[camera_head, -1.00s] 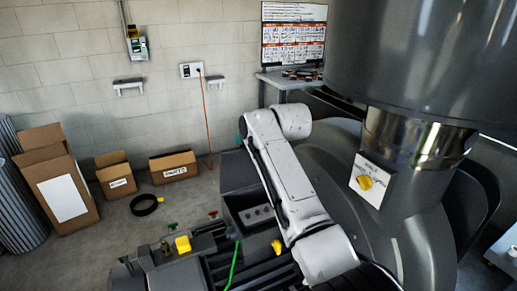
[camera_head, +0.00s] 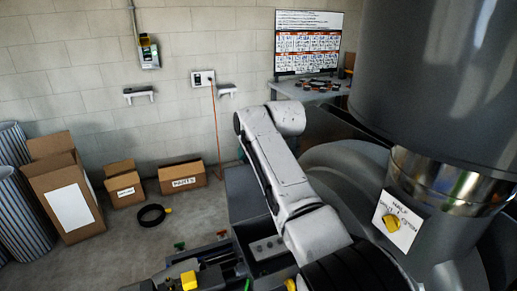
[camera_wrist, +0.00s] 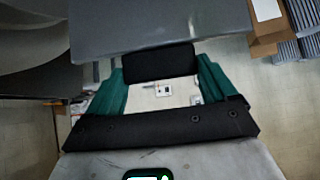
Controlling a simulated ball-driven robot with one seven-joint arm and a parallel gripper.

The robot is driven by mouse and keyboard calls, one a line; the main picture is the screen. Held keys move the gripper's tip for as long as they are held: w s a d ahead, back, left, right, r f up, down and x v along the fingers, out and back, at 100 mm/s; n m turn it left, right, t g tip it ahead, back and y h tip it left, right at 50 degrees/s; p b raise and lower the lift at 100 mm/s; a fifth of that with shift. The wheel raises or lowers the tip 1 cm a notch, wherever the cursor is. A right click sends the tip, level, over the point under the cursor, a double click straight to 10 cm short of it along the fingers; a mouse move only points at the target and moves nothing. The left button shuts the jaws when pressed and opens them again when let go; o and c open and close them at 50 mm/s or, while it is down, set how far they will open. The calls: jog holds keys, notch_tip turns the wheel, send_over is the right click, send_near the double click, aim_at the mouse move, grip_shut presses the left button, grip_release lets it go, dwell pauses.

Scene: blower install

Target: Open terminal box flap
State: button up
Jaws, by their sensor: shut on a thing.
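The terminal box (camera_head: 268,250) is a dark grey open-topped box with a light terminal block showing inside. Its flap (camera_head: 243,192) is a flat grey panel standing up from the box's far side, raised off the opening. In the wrist view the flap (camera_wrist: 160,28) fills the top middle, with a black handle-like block (camera_wrist: 160,62) just below it. My gripper (camera_wrist: 160,78) has green fingers on both sides of that block and is shut on it. In the head view my arm and the flap hide most of my gripper.
The big grey blower housing and duct (camera_head: 440,80) fill the right side. Cardboard boxes (camera_head: 182,177) and a black ring (camera_head: 153,215) are on the floor at left. A bench (camera_head: 310,92) stands behind.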

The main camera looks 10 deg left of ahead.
jog(key=shift+w+a+r, duration=0.1)
jog(key=shift+w+r, duration=0.05)
jog(key=shift+r, duration=0.3)
jog(key=o, duration=1.2)
jog(key=shift+o, duration=0.6)
jog(key=shift+f, duration=0.25)
jog(key=b+v, duration=0.2)
jog(key=v, duration=0.9)
jog(key=shift+f, duration=0.1)
